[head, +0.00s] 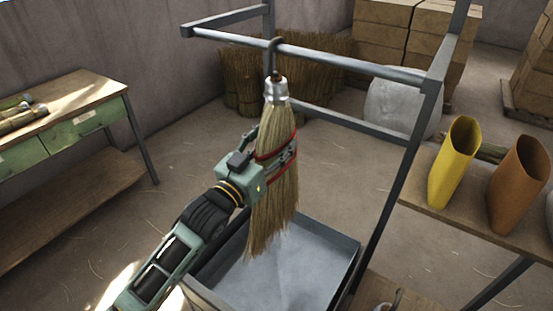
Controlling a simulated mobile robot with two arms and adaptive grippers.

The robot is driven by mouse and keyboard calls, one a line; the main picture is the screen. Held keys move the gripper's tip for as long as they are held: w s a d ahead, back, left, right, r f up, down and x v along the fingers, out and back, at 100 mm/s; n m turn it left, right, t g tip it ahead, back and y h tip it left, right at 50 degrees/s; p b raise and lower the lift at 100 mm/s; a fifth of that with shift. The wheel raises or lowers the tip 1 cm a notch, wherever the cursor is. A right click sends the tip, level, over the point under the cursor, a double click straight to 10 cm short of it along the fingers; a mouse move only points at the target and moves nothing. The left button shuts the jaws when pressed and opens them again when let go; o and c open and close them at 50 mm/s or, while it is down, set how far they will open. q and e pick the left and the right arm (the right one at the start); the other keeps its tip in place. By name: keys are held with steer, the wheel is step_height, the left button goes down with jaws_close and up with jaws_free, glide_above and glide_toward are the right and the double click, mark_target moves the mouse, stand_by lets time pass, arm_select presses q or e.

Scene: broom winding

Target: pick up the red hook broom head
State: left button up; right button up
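A straw broom head (270,205) with red bands and a silvery metal cap hangs upright, bristles down, from a dark hook (275,45) on the grey metal rail. I see red on its bands; the hook looks dark. My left gripper (282,157) reaches in from the lower left at the height of the red bands. One finger lies across the front of the bristles; the other is mostly hidden by the broom. I cannot tell whether the fingers press on it. My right gripper is not in view.
A grey metal frame (395,185) surrounds the broom, with a shallow metal tray (325,275) below. At right, a shelf (420,190) bears a yellow sleeve (455,165) and an orange one (517,185). A wooden workbench (75,100) stands left. Straw bundles (240,80) and boxes (385,30) are behind.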

arm_select(q)
steer(key=shift+w+d, duration=0.3)
steer(key=shift+w, duration=0.1)
jaws_close()
stand_by(0.4)
steer(key=shift+r, duration=0.1)
